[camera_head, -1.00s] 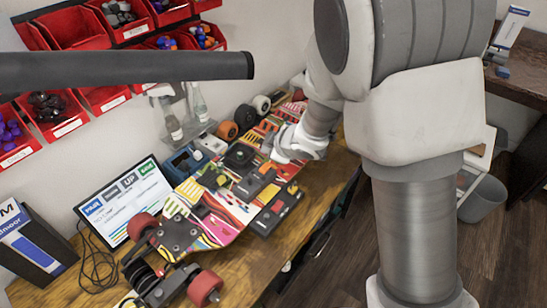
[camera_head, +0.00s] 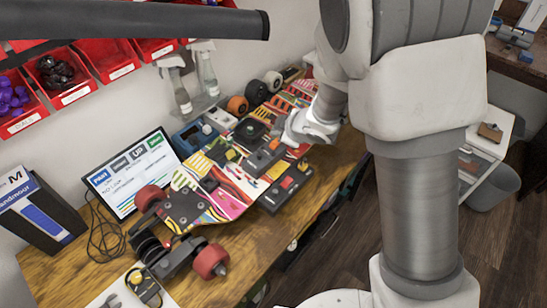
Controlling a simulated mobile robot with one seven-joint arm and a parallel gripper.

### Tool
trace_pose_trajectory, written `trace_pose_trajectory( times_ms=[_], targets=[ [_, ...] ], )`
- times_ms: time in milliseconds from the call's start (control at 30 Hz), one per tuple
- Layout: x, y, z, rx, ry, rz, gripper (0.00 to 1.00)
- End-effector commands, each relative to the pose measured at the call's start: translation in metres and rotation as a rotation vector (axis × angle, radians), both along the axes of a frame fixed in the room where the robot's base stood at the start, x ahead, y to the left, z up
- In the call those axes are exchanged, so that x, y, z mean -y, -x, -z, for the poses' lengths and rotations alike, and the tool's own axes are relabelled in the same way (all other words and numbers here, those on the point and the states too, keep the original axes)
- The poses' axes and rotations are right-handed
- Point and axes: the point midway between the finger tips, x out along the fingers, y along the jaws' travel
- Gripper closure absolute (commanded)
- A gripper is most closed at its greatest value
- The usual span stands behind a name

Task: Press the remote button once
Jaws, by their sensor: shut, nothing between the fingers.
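A dark box with a small red button (camera_head: 285,190) lies at the right front edge of the colourful skateboard deck. A second dark box with an orange-red spot (camera_head: 263,158) lies just behind it on the deck. Either could be the remote; I cannot tell which at this size. My gripper (camera_head: 287,140) is shut and empty, angled down to the left over the far right part of the deck. It looks close to the second box and apart from the box with the red button. Its fingertips are small and partly unclear, so contact cannot be judged.
The skateboard deck (camera_head: 237,187) lies on a wooden workbench (camera_head: 75,268), with red wheels at its near end. A screen (camera_head: 131,172) and a box (camera_head: 37,208) stand at left. Red bins (camera_head: 105,60) and spray bottles are behind. Bare bench shows at front.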

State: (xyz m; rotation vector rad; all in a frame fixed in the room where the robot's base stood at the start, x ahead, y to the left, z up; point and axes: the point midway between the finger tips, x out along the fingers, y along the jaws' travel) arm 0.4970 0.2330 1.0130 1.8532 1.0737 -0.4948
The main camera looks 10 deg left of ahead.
Motion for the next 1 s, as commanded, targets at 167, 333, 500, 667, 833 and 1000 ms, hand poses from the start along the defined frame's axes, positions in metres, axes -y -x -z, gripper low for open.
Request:
trace_pose_trajectory(
  times_ms=[167,333,500,667,833,1000],
  targets=[
    [0.0,0.001,0.032,0.0,0.001,-0.001,1.0],
    [0.0,0.0,0.05,0.0,0.0,0.0,1.0],
    [0.0,0.0,0.057,0.0,-0.001,0.001,1.0],
    [0.0,0.0,0.057,0.0,-0.001,0.001,1.0],
    [0.0,0.0,0.057,0.0,-0.001,0.001,1.0],
    [0.0,0.0,0.057,-0.001,0.0,0.0,1.0]
  ],
)
